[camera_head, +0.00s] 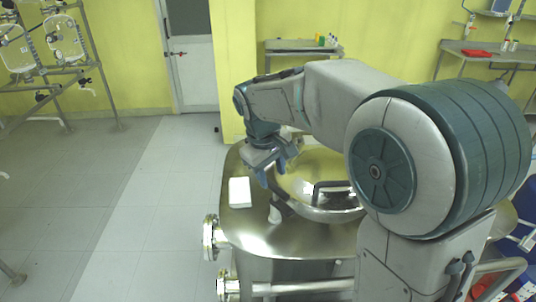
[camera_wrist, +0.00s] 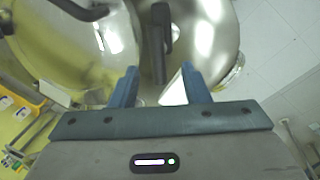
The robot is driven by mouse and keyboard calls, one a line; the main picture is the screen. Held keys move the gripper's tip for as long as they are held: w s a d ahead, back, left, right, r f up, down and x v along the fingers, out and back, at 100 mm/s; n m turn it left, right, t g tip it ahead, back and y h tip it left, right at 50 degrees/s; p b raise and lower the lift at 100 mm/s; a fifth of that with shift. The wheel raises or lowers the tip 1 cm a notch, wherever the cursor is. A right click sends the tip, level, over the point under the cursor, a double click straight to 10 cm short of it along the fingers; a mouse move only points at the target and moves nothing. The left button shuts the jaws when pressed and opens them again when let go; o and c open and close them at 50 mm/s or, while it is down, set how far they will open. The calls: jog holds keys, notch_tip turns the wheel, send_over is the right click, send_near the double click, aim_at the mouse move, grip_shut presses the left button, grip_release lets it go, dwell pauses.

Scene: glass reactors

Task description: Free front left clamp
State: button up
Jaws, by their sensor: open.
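My gripper (camera_head: 270,172) is over the left side of a round steel lid (camera_head: 318,165) on a steel vessel. In the wrist view my gripper (camera_wrist: 158,68) is open, with its two blue fingers apart. A dark upright bar (camera_wrist: 157,42), which looks like a clamp handle, shows between the fingertips against shiny steel. I cannot tell whether the fingers touch it. In the head view, a small pale fitting (camera_head: 276,211) at the lid's left front edge lies just below the fingers. I cannot tell whether it is part of the front left clamp.
A white box (camera_head: 240,192) sits on the steel top left of my gripper. A dark lid handle (camera_head: 332,186) rises to the right. Flanged pipe ends (camera_head: 209,238) stick out at the vessel's left.

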notch_tip(320, 180, up, 6)
jog(key=a, duration=0.1)
jog(key=shift+s+r, duration=0.25)
jog(key=shift+s, duration=0.15)
